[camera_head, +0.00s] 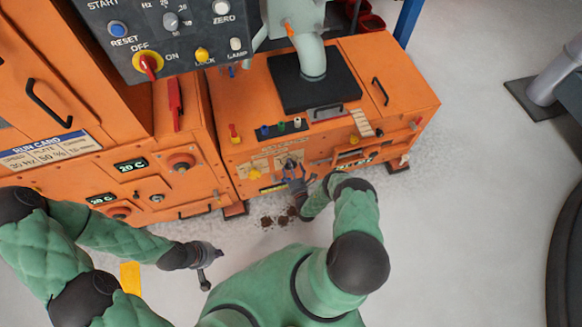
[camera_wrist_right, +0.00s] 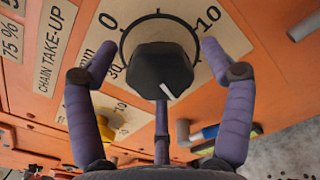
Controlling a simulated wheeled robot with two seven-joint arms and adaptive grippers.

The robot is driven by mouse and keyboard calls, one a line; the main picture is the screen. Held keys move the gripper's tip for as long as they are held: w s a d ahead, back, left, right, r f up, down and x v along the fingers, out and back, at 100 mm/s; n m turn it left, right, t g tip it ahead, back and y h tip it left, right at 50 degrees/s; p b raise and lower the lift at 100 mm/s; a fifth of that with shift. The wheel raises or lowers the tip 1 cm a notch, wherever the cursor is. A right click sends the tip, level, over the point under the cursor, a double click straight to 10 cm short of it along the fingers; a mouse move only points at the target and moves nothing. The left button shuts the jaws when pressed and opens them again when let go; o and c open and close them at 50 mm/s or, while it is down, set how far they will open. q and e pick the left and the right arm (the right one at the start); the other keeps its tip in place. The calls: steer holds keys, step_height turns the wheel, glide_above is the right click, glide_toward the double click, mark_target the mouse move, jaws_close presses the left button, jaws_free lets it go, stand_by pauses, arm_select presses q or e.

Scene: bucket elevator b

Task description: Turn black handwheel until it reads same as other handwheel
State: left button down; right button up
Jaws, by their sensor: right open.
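The black handwheel (camera_wrist_right: 160,72) sits on a cream dial plate on the orange machine in the right wrist view. Its white mark points down and slightly right; 0, 10 and 30 show around it, and the lower dial is hidden. The head view shows this handwheel (camera_head: 289,163) small. The yellow handwheel (camera_wrist_right: 104,128) is lower left, partly behind a finger; its reading is not legible. It also shows in the head view (camera_head: 254,173). My right gripper (camera_wrist_right: 160,55) is open, its fingers around the black handwheel. My left gripper (camera_head: 205,270) hangs over the floor, away from the machine.
A "CHAIN TAKE-UP" label (camera_wrist_right: 52,45) is left of the dial. A control panel (camera_head: 170,40) with several knobs overhangs the machine at upper left. Brown spill (camera_head: 280,217) lies on the floor before the machine. Open floor (camera_head: 460,220) lies to the right.

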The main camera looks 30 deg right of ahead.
steer(key=shift+w+d, duration=0.1)
steer(key=shift+w, duration=0.3)
steer(key=shift+c, duration=0.3)
steer(key=c, duration=1.1)
steer(key=shift+c, duration=0.2)
steer(key=shift+n, duration=0.3)
steer(key=n+b, duration=0.2)
steer(key=n, duration=0.2)
steer(key=n+b, duration=0.1)
steer(key=n, duration=0.4)
